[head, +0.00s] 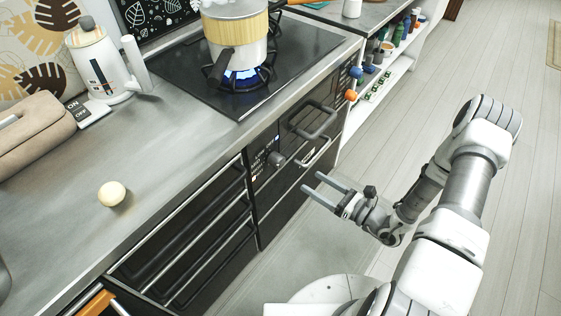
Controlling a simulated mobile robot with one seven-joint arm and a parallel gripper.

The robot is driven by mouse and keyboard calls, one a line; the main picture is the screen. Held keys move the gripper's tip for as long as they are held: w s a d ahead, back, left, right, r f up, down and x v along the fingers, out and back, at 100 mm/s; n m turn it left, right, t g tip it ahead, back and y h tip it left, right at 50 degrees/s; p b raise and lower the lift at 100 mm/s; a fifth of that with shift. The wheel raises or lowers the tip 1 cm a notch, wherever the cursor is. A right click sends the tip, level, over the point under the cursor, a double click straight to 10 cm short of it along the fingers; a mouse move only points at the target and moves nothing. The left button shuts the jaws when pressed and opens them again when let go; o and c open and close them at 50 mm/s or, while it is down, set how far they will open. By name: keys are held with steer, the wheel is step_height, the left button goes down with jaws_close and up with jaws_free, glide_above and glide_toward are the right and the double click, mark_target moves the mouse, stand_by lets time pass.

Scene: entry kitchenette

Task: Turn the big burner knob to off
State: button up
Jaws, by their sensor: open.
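The lit burner (240,74) on the black hob burns with a blue flame under a pot (238,45). On the front below the counter is a dark grey knob (276,158) beside small printed markings. An orange knob (351,96) and a blue knob (356,72) stick out further right on the front. No readable label shows which knob is for the big burner. My gripper (312,182) is open and empty in front of the cabinet fronts. It is nearest the grey knob, to its lower right, and appears apart from it.
A bar handle (314,121) juts from the front between the grey and orange knobs. The counter (160,150) holds a white kettle (95,60), a beige bag (35,135) and a small round pale object (112,194). The floor (420,90) at right is clear.

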mark_target(283, 163)
steer(key=b+x, duration=0.1)
steer(key=x, duration=1.2)
jaws_close()
